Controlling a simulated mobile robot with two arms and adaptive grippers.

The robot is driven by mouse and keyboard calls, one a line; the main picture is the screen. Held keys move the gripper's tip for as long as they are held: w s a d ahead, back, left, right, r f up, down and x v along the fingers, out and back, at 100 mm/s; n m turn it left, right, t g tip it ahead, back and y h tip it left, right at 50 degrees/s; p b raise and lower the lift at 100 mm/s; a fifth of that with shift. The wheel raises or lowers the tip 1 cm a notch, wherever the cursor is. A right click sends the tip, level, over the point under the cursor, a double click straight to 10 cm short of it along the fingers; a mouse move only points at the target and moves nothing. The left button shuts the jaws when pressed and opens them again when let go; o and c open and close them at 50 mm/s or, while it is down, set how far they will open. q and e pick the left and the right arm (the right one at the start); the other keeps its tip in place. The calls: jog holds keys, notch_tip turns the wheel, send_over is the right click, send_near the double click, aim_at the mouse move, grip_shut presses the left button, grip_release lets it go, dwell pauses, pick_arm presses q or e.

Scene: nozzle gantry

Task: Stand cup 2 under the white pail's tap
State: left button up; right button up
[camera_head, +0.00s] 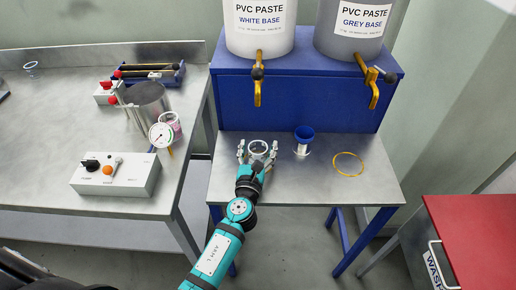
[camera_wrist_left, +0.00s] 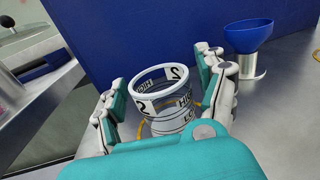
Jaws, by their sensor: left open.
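Cup 2 (camera_head: 259,146), clear with a white rim, stands upright on the steel table below the white pail's (camera_head: 260,38) brass tap (camera_head: 258,92). In the left wrist view the cup (camera_wrist_left: 163,100) shows a "2" and HIGH and LOW marks. Parts of a yellow ring show behind its base; whether the cup sits fully inside it cannot be told. My left gripper (camera_head: 257,152) is open, with one finger on each side of the cup. In the left wrist view a gap shows right of the cup; contact on the left is unclear. My right gripper is not in view.
A blue funnel-like cup on a metal base (camera_head: 304,138) stands close right of cup 2. An empty yellow ring (camera_head: 348,154) lies below the grey pail's (camera_head: 354,35) tap (camera_head: 373,90). The blue pail stand (camera_head: 300,107) rises behind. The table front is clear.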

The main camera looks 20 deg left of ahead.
pick_arm(q)
jog(key=s, duration=0.3)
jog(key=s+d+b, duration=0.1)
jog(key=s, duration=0.6)
jog(key=shift+s+d+b, duration=0.15)
jog(key=shift+s+b, duration=0.15)
jog(key=shift+b, duration=0.05)
jog(key=shift+s+d+r, duration=0.1)
jog(key=shift+s, duration=0.55)
